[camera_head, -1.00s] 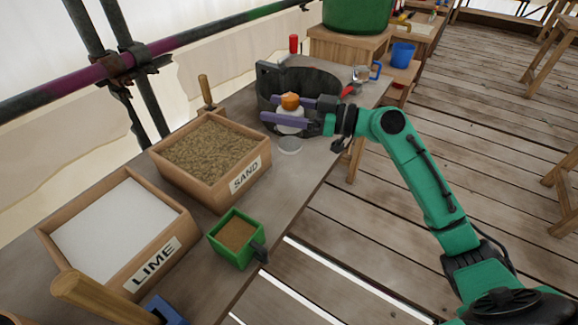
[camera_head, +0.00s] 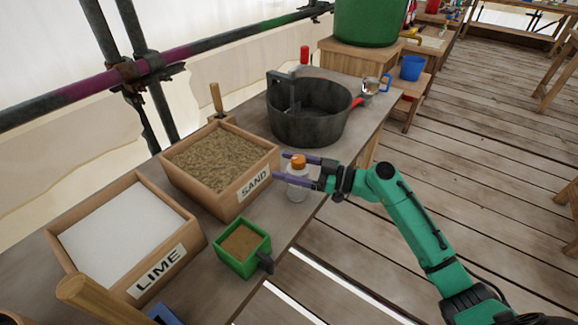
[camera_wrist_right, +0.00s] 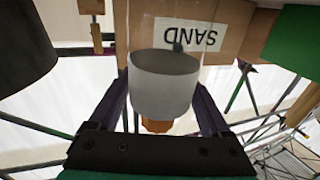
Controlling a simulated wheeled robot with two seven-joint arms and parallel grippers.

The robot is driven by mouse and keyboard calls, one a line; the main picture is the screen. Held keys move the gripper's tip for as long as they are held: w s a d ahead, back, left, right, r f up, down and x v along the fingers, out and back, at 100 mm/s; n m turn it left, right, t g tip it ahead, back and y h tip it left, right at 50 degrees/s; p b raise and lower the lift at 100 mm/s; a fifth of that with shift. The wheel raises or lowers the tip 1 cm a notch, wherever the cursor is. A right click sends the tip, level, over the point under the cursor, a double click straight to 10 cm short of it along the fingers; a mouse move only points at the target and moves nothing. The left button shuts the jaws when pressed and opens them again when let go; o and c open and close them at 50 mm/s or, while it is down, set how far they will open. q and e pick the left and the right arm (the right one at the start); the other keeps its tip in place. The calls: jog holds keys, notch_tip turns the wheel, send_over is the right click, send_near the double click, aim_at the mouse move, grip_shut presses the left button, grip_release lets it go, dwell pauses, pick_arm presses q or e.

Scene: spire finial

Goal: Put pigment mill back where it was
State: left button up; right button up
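The pigment mill, a pale cylinder with an orange top (camera_head: 298,161), is upright in my right gripper (camera_head: 297,172), in front of the sand box's near right corner. The right wrist view shows its pale body (camera_wrist_right: 163,85) between the two purple fingers (camera_wrist_right: 163,105), its grey end face in view and its orange part half hidden behind the body. The fingers are closed against its sides. Its lower end appears near the bench's front edge; I cannot tell the exact height above the bench. My left gripper is not in view.
The sand box (camera_head: 232,198) and lime box (camera_head: 128,278) stand on the bench to the left. A green scoop (camera_head: 243,250) lies in front of them. A dark pot (camera_head: 305,125) with a red handle stands behind the mill. A jar (camera_head: 371,86) stands beyond.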

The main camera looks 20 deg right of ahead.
jog(key=shift+o, duration=0.5)
jog(key=shift+r+p, duration=0.3)
jog(key=b+v, duration=0.3)
jog(key=v, duration=0.9)
jog(key=shift+w+d+f, duration=0.1)
jog(key=shift+f, duration=0.05)
